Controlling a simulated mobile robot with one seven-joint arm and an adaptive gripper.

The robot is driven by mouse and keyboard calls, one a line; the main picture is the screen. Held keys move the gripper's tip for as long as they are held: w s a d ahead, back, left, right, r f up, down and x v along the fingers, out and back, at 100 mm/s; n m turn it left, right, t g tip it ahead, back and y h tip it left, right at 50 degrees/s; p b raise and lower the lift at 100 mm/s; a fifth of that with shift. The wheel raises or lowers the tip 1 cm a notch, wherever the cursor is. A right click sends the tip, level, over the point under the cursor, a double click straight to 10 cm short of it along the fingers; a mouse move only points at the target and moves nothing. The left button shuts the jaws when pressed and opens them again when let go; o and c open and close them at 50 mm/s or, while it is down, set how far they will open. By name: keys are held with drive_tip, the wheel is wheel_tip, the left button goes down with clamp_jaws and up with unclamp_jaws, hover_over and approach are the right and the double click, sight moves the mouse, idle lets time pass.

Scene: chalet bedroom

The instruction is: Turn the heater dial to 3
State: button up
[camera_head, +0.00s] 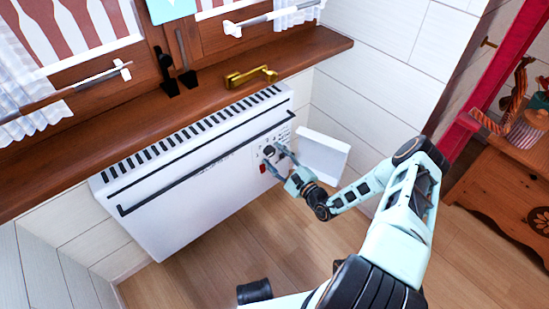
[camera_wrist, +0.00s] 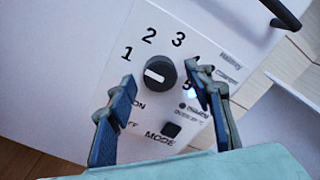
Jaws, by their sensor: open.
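The white heater (camera_head: 190,185) hangs on the wall under the wooden sill. Its dark round dial (camera_wrist: 160,73) has the numbers 1 to 5 printed around it. A short white mark on the dial lies on its left side, slanting roughly toward the 1; its exact setting is unclear. My gripper (camera_wrist: 162,80) is open, with its fingertips on either side of the dial in the wrist view. The right fingertip partly covers the 4 and 5. I cannot tell whether either finger touches the dial. In the head view, my gripper (camera_head: 278,158) is at the heater's right-end control panel.
A dark MODE button (camera_wrist: 171,129) sits below the dial. A white flap (camera_head: 323,155) stands open right of the controls. A black rail (camera_head: 205,163) runs along the heater front. The wooden sill (camera_head: 180,98) overhangs above. A wooden cabinet (camera_head: 505,180) stands at right.

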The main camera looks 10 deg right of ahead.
drive_tip(key=shift+w, duration=0.1)
drive_tip(key=c, duration=1.2)
drive_tip(key=shift+o, duration=0.2)
drive_tip(key=shift+m, duration=0.3)
drive_tip(key=m+p, duration=0.1)
drive_tip(key=m, duration=0.2)
drive_tip(key=shift+r+m, duration=0.1)
drive_tip(key=shift+m, duration=0.2)
drive_tip(key=m, duration=0.4)
drive_tip(key=shift+p, duration=0.35)
drive_tip(key=m, duration=0.4)
drive_tip(key=shift+m+g, duration=0.3)
drive_tip(key=shift+m, duration=2.2)
